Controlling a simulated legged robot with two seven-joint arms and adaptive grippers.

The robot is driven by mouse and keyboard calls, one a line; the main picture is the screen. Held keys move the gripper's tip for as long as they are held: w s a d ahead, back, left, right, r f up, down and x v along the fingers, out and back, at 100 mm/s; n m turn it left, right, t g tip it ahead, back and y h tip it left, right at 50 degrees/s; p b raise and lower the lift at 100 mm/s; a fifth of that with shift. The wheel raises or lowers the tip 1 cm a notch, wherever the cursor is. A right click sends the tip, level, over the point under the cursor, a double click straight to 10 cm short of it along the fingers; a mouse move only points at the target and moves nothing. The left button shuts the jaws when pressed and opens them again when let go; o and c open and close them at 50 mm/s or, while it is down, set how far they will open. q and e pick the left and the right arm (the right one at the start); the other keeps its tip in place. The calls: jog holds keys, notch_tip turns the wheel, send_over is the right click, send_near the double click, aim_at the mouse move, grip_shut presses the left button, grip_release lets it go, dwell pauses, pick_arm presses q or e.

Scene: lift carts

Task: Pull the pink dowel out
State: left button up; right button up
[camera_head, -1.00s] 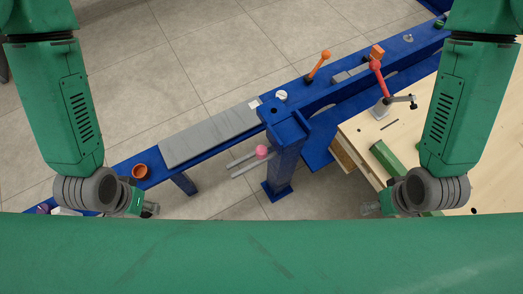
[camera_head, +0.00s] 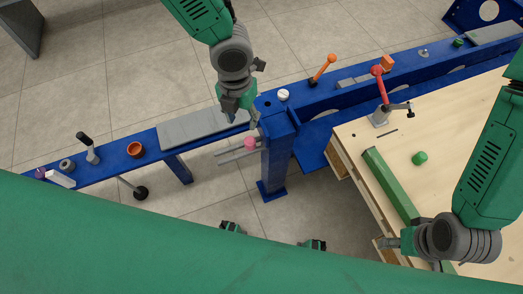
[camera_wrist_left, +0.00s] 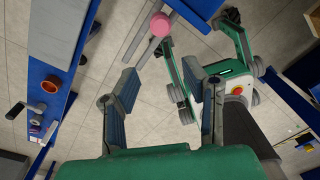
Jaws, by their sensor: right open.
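The pink dowel (camera_head: 250,143) shows as a round pink end beside the blue post (camera_head: 279,150), close to two grey rods (camera_head: 233,153). In the left wrist view, the pink end (camera_wrist_left: 160,25) is at the top, beyond my fingertips and apart from them. My left gripper (camera_head: 240,116) is just above and left of the dowel in the head view. In the wrist view, the left gripper (camera_wrist_left: 162,82) is open with nothing between its fingers. My right gripper (camera_head: 388,243) is open beside the wooden table's left edge, far from the dowel. The dowel's inner part is hidden.
A blue rail (camera_head: 110,166) carries a grey plate (camera_head: 190,132), an orange cup (camera_head: 134,150) and an orange-knobbed lever (camera_head: 321,69). The wooden table (camera_head: 460,135) holds a red-handled clamp (camera_head: 381,88) and green bars (camera_head: 390,184). Tiled floor is open in front of the post.

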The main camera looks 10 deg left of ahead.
pick_arm(q)
jog(key=w+m, duration=0.1)
jog(key=b, duration=0.3)
send_over(249, 141)
jog(key=shift+m, duration=0.4)
jog(key=f, duration=0.7)
jog(key=shift+w, duration=0.3)
jog(key=shift+f, duration=0.45)
jog(key=f+b, duration=0.2)
jog(key=f, duration=0.3)
jog(key=shift+s+f+b, duration=0.1)
jog(key=shift+s+b, duration=0.1)
jog(key=shift+b, duration=0.15)
jog(key=shift+c, duration=0.4)
grip_shut()
